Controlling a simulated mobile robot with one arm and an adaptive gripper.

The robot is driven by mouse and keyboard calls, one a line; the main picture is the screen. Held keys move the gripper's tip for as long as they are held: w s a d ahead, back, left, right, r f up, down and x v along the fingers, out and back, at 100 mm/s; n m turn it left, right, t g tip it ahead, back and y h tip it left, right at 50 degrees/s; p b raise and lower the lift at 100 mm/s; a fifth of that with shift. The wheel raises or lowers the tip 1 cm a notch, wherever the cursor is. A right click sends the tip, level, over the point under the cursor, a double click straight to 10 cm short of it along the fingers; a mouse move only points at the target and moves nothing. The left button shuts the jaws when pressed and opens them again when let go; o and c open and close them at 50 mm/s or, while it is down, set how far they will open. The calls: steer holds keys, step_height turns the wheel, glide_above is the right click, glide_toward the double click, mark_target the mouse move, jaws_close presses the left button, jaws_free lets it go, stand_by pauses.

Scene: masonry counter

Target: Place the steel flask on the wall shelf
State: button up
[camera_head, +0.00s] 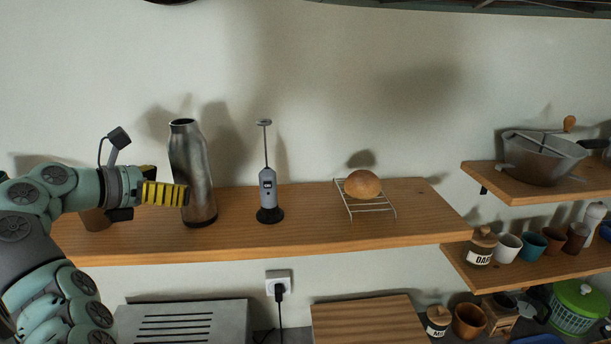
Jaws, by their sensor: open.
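The steel flask (194,165) stands upright on the long wooden wall shelf (320,230), toward its left part. It is tall, grey and brushed, with a dark rim and base. My gripper (166,193), with yellow ridged fingers, is open at the flask's left side. The fingers overlap the flask's lower left edge in the picture; I cannot tell whether they touch it. The far finger is mostly hidden.
A milk frother (267,185) on a stand is right of the flask, then a bun (362,184) on a wire rack (370,208). A brown object (95,220) sits behind my gripper. Bare shelf lies between these. Lower shelves at right hold a food mill (540,157) and cups.

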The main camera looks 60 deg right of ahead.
steer(key=b+v, duration=0.1)
steer(key=v, duration=0.6)
steer(key=shift+a, duration=0.25)
